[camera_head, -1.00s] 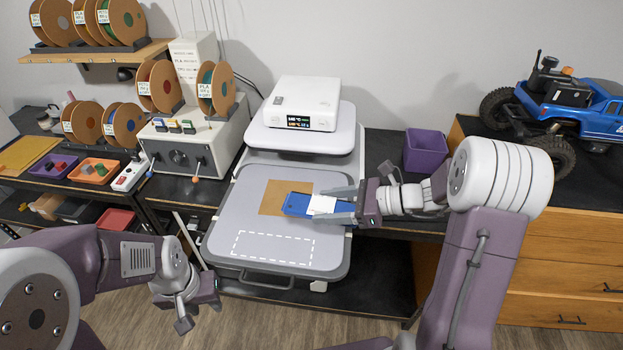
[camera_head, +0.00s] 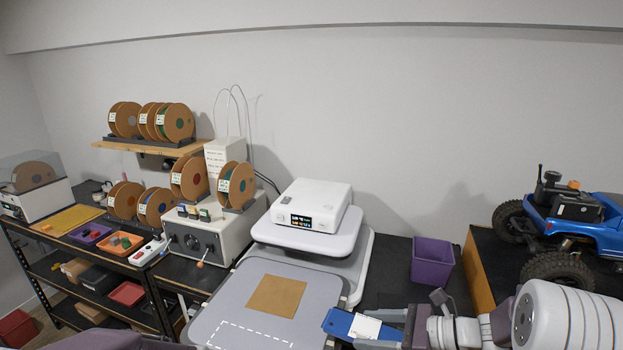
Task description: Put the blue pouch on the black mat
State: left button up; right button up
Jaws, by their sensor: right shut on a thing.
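The blue pouch (camera_head: 340,322) with a white label is between the fingers of my right gripper (camera_head: 382,328), at the bottom of the head view. My right gripper is shut on it. The pouch is at the right edge of the grey press plate (camera_head: 225,295), to the right of the brown sheet (camera_head: 277,296). A black surface (camera_head: 486,265) lies under the blue crawler at the right; I cannot tell whether it is a separate mat. My left gripper is out of view; only part of my left arm shows at the bottom left.
The white press unit (camera_head: 312,204) stands behind the plate. A purple bin (camera_head: 432,262) stands on the dark bench to the right. The blue crawler (camera_head: 580,235) occupies the wooden cabinet top at far right. Filament spools and a white machine (camera_head: 205,243) fill the left.

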jog(key=s+d+f+m+t, duration=0.1)
jog(key=s+d+f, duration=0.1)
jog(key=f, duration=0.6)
jog(key=s+d+f+m+t+h, duration=0.1)
jog(key=s+d+f, duration=0.2)
jog(key=f, duration=0.5)
jog(key=shift+s+f+h+b, duration=0.15)
jog(key=shift+s+h+b, duration=0.15)
jog(key=shift+b, duration=0.15)
jog(key=shift+d, duration=0.1)
